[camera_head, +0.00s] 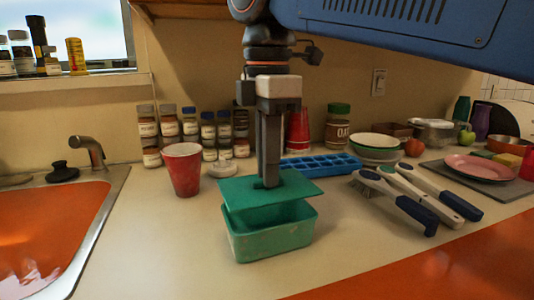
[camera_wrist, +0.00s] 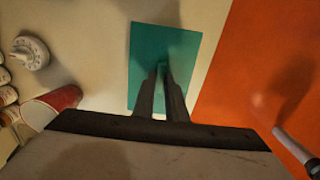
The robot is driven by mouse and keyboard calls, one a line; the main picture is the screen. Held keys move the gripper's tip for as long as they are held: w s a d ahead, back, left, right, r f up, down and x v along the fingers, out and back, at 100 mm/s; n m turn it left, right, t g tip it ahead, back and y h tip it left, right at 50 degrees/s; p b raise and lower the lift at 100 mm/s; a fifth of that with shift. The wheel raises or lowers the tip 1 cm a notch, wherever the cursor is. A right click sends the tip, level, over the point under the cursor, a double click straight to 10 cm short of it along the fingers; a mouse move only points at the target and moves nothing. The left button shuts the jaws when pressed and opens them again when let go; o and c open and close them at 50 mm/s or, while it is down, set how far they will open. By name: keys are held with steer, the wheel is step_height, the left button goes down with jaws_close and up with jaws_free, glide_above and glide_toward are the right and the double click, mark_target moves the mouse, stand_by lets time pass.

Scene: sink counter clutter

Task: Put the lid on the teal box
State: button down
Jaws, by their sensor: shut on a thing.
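The lid (camera_head: 295,187) is a flat dark-green plate, held roughly level just above the teal box. My gripper (camera_head: 270,184) points straight down and is shut on the middle of the lid, at what looks like a small knob. The teal box (camera_head: 272,240) stands on the counter and is open at its front side, where a gap shows under the lid. The lid looks slightly off to the back of the box. In the wrist view the lid (camera_wrist: 150,50) lies under my fingers (camera_wrist: 163,72), and the box is hidden beneath it.
A red cup (camera_head: 182,170) stands left of the box, with a white timer-like dial (camera_head: 222,167) behind it. A blue ice tray (camera_head: 320,165) lies behind, and several brushes (camera_head: 405,195) lie to the right. The sink (camera_head: 50,235) is at left. Counter in front is clear.

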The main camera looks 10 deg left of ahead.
steer(key=shift+f, duration=1.75)
steer(key=shift+f, duration=0.45)
stand_by(0.4)
steer(key=c, duration=1.7)
jaws_free()
steer(key=shift+r, duration=0.15)
steer(key=shift+r, duration=3.9)
